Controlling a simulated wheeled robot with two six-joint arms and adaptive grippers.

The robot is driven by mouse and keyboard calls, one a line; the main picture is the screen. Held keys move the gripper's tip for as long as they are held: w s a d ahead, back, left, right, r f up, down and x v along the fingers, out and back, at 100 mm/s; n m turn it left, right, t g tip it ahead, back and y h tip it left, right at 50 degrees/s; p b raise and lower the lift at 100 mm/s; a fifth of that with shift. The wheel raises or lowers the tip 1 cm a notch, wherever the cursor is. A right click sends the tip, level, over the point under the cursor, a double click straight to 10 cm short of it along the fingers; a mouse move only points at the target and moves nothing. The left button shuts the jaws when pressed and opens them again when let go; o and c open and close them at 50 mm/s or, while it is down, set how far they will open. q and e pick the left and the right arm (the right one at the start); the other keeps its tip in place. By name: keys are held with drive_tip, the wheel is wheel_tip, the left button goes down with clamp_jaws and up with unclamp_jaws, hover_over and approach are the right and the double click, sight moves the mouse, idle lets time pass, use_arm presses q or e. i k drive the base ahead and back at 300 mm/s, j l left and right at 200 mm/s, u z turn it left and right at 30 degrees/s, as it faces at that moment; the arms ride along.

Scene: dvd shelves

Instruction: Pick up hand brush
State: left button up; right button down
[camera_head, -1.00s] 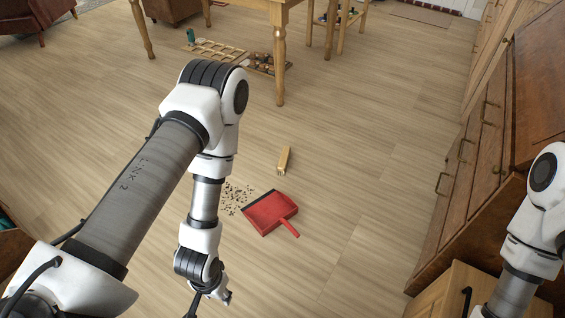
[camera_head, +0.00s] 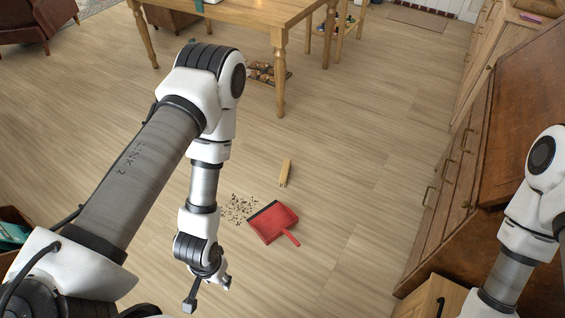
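The hand brush (camera_head: 286,173) lies on the wooden floor, with a light wooden handle, beyond the dustpan. The red dustpan (camera_head: 272,222) lies on the floor with its handle pointing to the lower right. Dark crumbs (camera_head: 238,208) are scattered just left of the dustpan. My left gripper (camera_head: 208,291) is at the end of my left arm, pointing down, with its fingers spread and nothing between them. It is nearer to me than the dustpan and to the left of it and the brush. My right arm is at the right edge; its gripper is out of frame.
A wooden table (camera_head: 240,12) stands at the back, with a low rack (camera_head: 267,72) on the floor by its legs. Wooden cabinets (camera_head: 440,195) line the right side. An open box (camera_head: 14,232) is at the left edge.

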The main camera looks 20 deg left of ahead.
sight(284, 175)
drive_tip(key=i+j, duration=0.2)
drive_tip(key=j, duration=0.15)
drive_tip(key=i+j, duration=0.15)
drive_tip(key=j, duration=0.2)
drive_tip(key=i+j+z, duration=0.1)
drive_tip(key=j, duration=0.3)
drive_tip(key=i+j, duration=0.3)
drive_tip(key=i+j+z, duration=0.1)
drive_tip(key=j, duration=0.35)
drive_tip(key=i+j, duration=0.2)
drive_tip(key=j, duration=0.15)
drive_tip(key=i+j, duration=0.15)
drive_tip(key=j, duration=0.25)
drive_tip(key=i+j+z, duration=0.1)
drive_tip(key=j, duration=0.3)
drive_tip(key=j+z, duration=0.1)
drive_tip(key=z, duration=0.35)
drive_tip(key=i+j+z, duration=0.1)
drive_tip(key=z, duration=0.3)
drive_tip(key=j+z, duration=0.1)
drive_tip(key=z, duration=0.35)
